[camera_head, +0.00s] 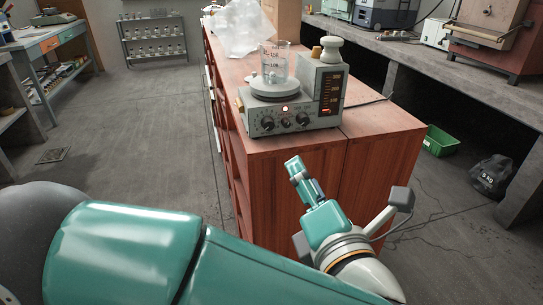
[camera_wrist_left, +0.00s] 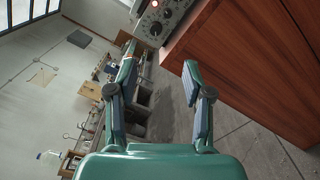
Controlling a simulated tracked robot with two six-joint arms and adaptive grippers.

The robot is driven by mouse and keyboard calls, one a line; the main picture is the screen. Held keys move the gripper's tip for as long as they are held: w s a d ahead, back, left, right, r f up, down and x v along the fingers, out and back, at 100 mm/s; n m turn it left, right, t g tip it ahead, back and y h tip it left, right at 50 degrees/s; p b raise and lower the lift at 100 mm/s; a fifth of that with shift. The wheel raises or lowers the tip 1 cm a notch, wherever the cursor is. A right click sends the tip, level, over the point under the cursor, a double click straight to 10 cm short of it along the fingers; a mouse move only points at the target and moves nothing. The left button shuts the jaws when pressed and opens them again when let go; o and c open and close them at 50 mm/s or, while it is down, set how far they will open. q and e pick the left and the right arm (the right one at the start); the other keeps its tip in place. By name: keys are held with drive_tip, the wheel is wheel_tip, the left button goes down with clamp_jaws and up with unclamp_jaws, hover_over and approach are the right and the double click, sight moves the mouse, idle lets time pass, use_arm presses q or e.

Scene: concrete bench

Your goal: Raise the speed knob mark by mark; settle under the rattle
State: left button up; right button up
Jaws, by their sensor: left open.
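The grey stirrer (camera_head: 292,113) stands on the bench. Its front has several dark knobs; the middle knob (camera_head: 285,122) is below a lit red lamp. I cannot tell which is the speed knob. A clear beaker (camera_head: 274,62) stands over its round white plate (camera_head: 274,88). An orange bar display (camera_head: 331,92) glows on the right housing. My left gripper (camera_head: 294,167) is open and empty, in front of the bench, below and apart from the knobs. In the left wrist view the gripper (camera_wrist_left: 159,63) has spread fingers, with the stirrer's knobbed front (camera_wrist_left: 162,18) beyond them. My right gripper is not in view.
The red-brown bench (camera_head: 382,125) has bare top right of the stirrer, with a cable behind. Crumpled clear plastic (camera_head: 240,30) and a cardboard box (camera_head: 283,18) are at the back. A green crate (camera_head: 440,141) and dark bag (camera_head: 492,176) lie on the floor right.

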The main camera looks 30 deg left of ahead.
use_arm(q)
approach(269, 127)
drive_tip(key=shift+n, duration=0.4)
drive_tip(key=x, duration=0.8)
drive_tip(key=shift+w+a, duration=0.2)
drive_tip(key=shift+w, duration=0.05)
clamp_jaws()
